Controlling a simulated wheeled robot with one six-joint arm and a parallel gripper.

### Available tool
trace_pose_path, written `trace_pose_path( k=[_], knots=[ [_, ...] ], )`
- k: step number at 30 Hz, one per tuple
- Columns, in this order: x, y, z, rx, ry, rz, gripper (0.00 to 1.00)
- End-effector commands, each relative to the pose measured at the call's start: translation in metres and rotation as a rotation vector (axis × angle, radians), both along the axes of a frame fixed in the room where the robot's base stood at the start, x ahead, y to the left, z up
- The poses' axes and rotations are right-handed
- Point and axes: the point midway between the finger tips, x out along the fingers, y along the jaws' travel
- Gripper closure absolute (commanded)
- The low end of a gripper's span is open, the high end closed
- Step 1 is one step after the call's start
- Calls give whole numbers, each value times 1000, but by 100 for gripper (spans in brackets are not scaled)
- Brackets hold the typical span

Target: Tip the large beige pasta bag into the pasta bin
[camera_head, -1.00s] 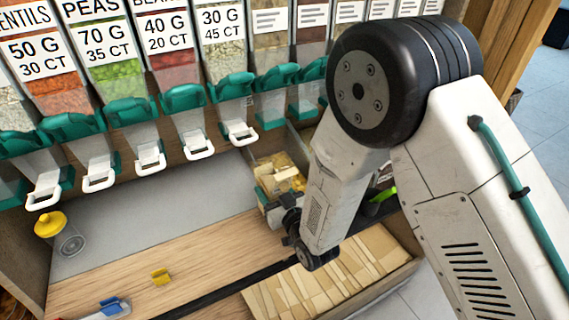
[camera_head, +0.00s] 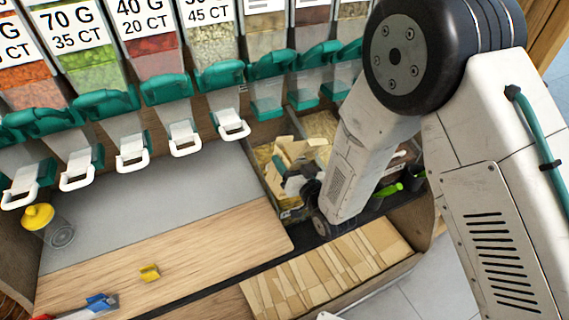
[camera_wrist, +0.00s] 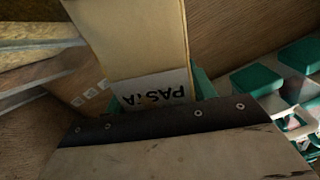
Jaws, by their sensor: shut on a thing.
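My gripper (camera_head: 302,187) is shut on a beige bag (camera_head: 293,152), over the bin area at the back right of the counter in the head view. The wrist view shows the beige bag (camera_wrist: 140,40) close up, its white label reading PASTA upside down. My arm and gripper body cover part of the bag. An open compartment (camera_head: 262,160) with pale yellow contents lies beside and below the bag. Which compartment is the pasta bin cannot be read, and whether anything is pouring out cannot be told.
Dispensers with teal caps and white handles (camera_head: 185,138) hang along the back. A wooden board (camera_head: 180,255), yellow clip (camera_head: 150,273), yellow-lidded jar (camera_head: 45,225) and blue-ended tool (camera_head: 98,303) are at left. A tray of beige packets (camera_head: 320,270) lies in front, green-handled scoops (camera_head: 390,189) at right.

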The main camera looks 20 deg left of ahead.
Motion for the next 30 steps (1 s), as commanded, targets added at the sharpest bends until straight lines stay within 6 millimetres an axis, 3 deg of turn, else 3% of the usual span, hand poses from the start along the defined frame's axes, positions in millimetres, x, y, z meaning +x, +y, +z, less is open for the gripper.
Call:
trace_pose_path(
  k=[12, 30],
  knots=[
    [3, -3, -21, 326, 433, -4, 75],
    [7, -6, -63, 616, 813, -4, 75]
  ],
)
